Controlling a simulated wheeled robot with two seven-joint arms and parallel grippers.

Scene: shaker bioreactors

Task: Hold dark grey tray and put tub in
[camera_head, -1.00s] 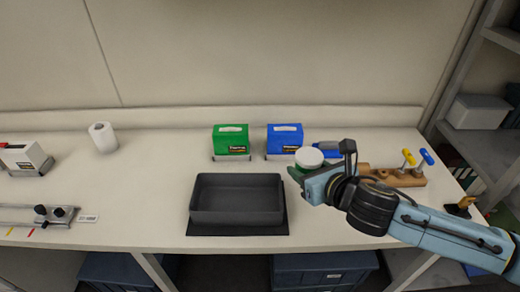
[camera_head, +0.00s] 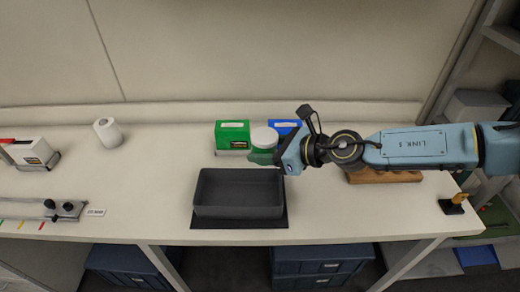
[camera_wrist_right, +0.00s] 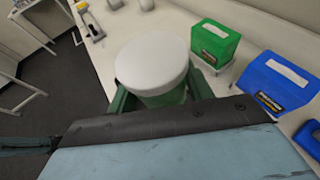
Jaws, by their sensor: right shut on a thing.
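The tub, with a white lid and a greenish body, shows in the head view (camera_head: 264,137) and large in the right wrist view (camera_wrist_right: 152,62). My right gripper (camera_head: 266,155) is shut on the tub, its green fingers on both sides of the body. It holds the tub upright above the back right corner of the dark grey tray (camera_head: 238,211). The tray is empty and sits on a dark mat on the bench. The tub's lower part is partly hidden by the fingers. My left gripper is not in view.
A green box (camera_head: 232,134) and a blue box (camera_head: 285,128) stand behind the tray, close to the tub. A white roll (camera_head: 108,132) stands at the back left. A wooden rack (camera_head: 384,176) lies under my right arm.

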